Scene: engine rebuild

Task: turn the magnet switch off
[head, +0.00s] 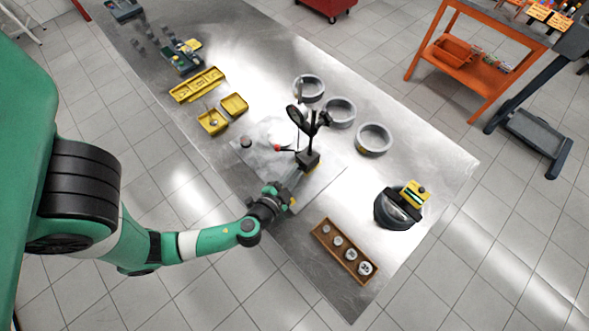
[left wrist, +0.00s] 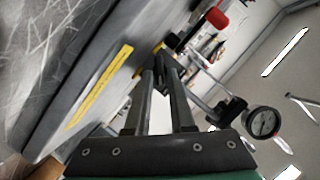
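The magnetic base (head: 308,160) stands on a scratched plate on the bench and carries a black post with a dial gauge (head: 294,114). A red knob (head: 277,148) sticks out to the left of the post. In the left wrist view the dial gauge (left wrist: 262,122) is at the right and a red knob (left wrist: 217,18) at the top. My left gripper (head: 292,200) is low in front of the base, pointing towards it. Its fingertips (left wrist: 157,68) lie close together; contact and any gap are unclear. The switch itself is not clearly visible. My right gripper is out of view.
Several grey rings (head: 374,139) stand behind and right of the base. A wooden tray (head: 343,250) with several round parts lies to the right of my left gripper. A dark round part (head: 394,211) is farther right. Yellow trays (head: 198,86) lie at the back left.

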